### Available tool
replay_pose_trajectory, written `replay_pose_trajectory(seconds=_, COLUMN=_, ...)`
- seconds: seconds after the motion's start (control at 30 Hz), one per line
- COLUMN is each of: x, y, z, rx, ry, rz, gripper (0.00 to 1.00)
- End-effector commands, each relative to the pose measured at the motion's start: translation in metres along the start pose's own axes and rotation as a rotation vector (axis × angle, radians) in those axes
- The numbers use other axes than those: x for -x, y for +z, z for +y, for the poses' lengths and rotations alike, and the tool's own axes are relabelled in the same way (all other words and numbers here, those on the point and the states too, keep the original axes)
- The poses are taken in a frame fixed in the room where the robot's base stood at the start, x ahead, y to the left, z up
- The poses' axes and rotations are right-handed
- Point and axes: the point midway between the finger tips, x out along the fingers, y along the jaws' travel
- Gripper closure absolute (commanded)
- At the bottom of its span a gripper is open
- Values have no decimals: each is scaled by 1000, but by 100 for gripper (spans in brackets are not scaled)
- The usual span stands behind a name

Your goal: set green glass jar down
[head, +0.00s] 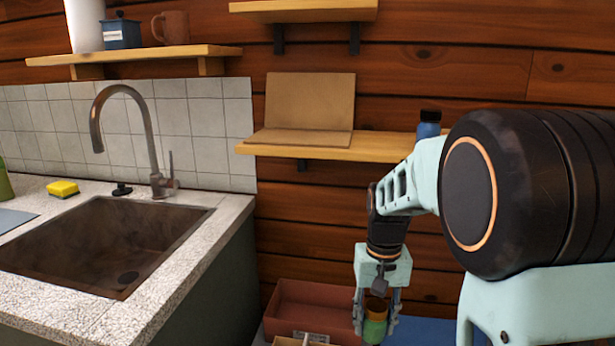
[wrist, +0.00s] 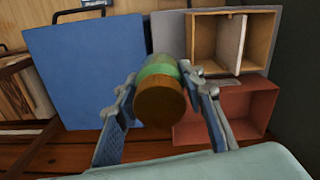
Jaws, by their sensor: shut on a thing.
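The green glass jar (head: 374,328) with a brown cork-like lid is held upright between the fingers of my gripper (head: 376,312), low at the bottom of the head view. In the wrist view the jar (wrist: 160,72) shows lid toward the camera, with the gripper (wrist: 166,98) fingers closed on both its sides. The jar's base is hidden, so I cannot tell whether it touches anything below.
A red open box (head: 300,290) lies left of the jar, and a blue flat surface (head: 425,332) lies right of it. A divided wooden box (wrist: 205,45) shows in the wrist view. A wall shelf (head: 330,146) holds a wooden board. The sink counter (head: 110,325) is left.

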Motion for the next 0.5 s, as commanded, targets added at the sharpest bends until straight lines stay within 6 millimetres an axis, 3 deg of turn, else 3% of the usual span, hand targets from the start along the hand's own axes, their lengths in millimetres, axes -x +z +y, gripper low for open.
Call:
replay_pose_trajectory(seconds=0.03, x=17, y=0, z=-2, rx=7, ry=-1, rz=0, gripper=91)
replay_pose_trajectory(seconds=0.5, x=66, y=4, z=-2, rx=11, ry=-1, rz=-1, gripper=91)
